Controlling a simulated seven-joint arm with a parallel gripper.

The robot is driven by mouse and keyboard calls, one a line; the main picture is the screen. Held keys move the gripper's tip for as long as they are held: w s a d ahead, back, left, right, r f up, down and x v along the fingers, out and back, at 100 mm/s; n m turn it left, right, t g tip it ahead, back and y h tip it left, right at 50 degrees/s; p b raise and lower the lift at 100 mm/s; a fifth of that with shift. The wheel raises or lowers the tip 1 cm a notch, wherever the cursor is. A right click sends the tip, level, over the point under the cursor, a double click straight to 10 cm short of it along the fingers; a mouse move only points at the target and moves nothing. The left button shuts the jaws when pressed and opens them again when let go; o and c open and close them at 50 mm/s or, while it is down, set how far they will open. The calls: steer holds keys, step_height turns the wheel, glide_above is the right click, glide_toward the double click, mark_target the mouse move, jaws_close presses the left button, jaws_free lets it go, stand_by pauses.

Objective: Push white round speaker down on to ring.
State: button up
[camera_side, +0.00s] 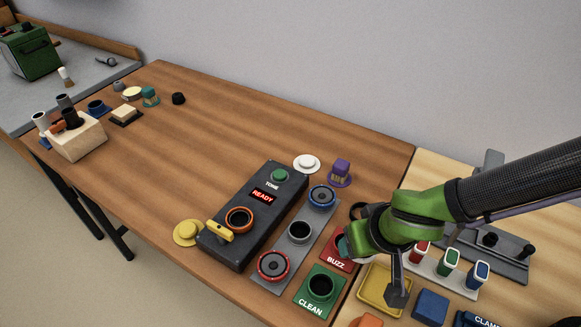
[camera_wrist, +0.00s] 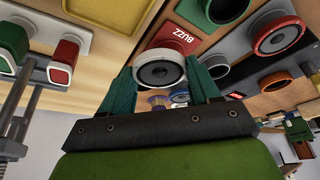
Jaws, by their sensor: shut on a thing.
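The white round speaker (camera_wrist: 160,70), with a grey and black cone, sits between the teal fingers of my gripper (camera_wrist: 160,72) in the wrist view. My gripper is shut on it. In the side view my gripper (camera_side: 349,232) is over the red BUZZ mat, right of the grey plate, and largely hides the speaker. The grey plate (camera_side: 272,278) carries an empty black ring (camera_side: 300,231) between a blue-rimmed speaker (camera_side: 322,196) and a red-rimmed speaker (camera_side: 273,266). The speaker is apart from that black ring.
A dark TONE box (camera_side: 254,200) reading READY stands left of the plate. A green CLEAN mat (camera_side: 306,303) with a black cup lies in front. A yellow tray (camera_side: 371,301) and a rack of coloured blocks (camera_side: 449,278) are on the right. The table's left middle is clear.

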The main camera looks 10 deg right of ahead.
steer(key=w+a+r+n, duration=0.1)
steer(key=w+a+n, duration=0.1)
steer(key=w+a, duration=0.2)
steer(key=w+a+r+n+y, duration=0.1)
steer(key=w+a+r, duration=0.1)
steer(key=w+a, duration=0.2)
steer(key=w+a+r+n+y, duration=0.1)
steer(key=w+a, duration=0.3)
steer(key=a, duration=0.5)
steer(key=shift+w+a+r+n+g, duration=0.15)
steer(key=shift+r+n, duration=0.1)
steer(key=shift+n, duration=0.15)
steer(key=shift+w+a+r+n+g, duration=0.15)
steer(key=shift+r+n, duration=0.1)
steer(key=shift+n, duration=0.15)
step_height(320, 180, up, 4)
steer(key=a+n+y, duration=0.1)
steer(key=a+n, duration=0.1)
steer(key=n, duration=0.1)
steer(key=shift+n+g, duration=0.3)
steer(key=shift+n, duration=0.1)
steer(key=shift+f, duration=3.6)
steer(key=shift+f, duration=1.3)
